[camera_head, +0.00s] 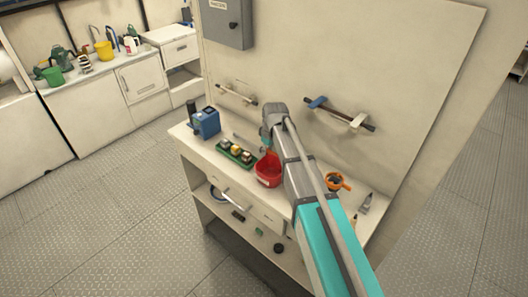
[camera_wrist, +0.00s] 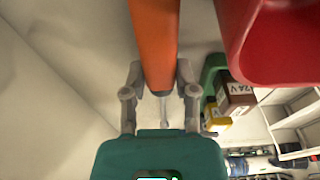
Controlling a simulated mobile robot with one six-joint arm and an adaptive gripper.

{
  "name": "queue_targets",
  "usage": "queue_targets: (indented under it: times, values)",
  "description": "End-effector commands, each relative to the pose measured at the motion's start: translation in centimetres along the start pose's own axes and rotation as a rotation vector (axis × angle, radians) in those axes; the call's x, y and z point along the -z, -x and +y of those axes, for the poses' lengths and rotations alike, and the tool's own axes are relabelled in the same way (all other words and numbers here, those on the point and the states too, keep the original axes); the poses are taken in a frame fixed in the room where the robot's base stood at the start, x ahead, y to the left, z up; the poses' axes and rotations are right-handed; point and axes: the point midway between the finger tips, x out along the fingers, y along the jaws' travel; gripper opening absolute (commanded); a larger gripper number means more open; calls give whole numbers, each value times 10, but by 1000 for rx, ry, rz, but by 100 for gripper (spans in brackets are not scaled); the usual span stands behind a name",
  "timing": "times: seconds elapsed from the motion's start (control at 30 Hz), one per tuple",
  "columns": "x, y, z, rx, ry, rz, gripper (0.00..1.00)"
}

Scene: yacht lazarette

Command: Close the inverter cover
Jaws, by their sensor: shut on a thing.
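A grey wall box (camera_head: 226,20) with a small label and a dark latch is at the top of the head view. Its front looks flat and shut. I cannot read the label, so I cannot tell if it is the inverter cover. My gripper (camera_head: 267,139) is above the workbench, lower and right of that box, and partly hidden by my arm. In the wrist view my gripper (camera_wrist: 158,84) is shut on a long orange thing (camera_wrist: 154,35), likely a handle. Its far end is out of view.
The workbench (camera_head: 221,164) holds a red bin (camera_head: 266,172), a green tray (camera_head: 236,158) with several small blocks, a blue device (camera_head: 206,122) and an orange funnel-like thing (camera_head: 338,181). A wall rail (camera_head: 340,113) is right of my gripper. The floor at left is clear.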

Motion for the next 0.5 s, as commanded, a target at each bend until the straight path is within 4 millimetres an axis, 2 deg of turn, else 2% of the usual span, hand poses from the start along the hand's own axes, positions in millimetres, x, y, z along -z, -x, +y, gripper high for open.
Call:
queue_targets:
  times: [0.23,0.27,0.43,0.5]
  values:
    - [-1,-4,0,0,0,0,0]
    - [-1,-4,0,0,0,0,40]
    - [-1,-3,0,0,-1,0,71]
    - [-1,-3,0,0,-1,0,72]
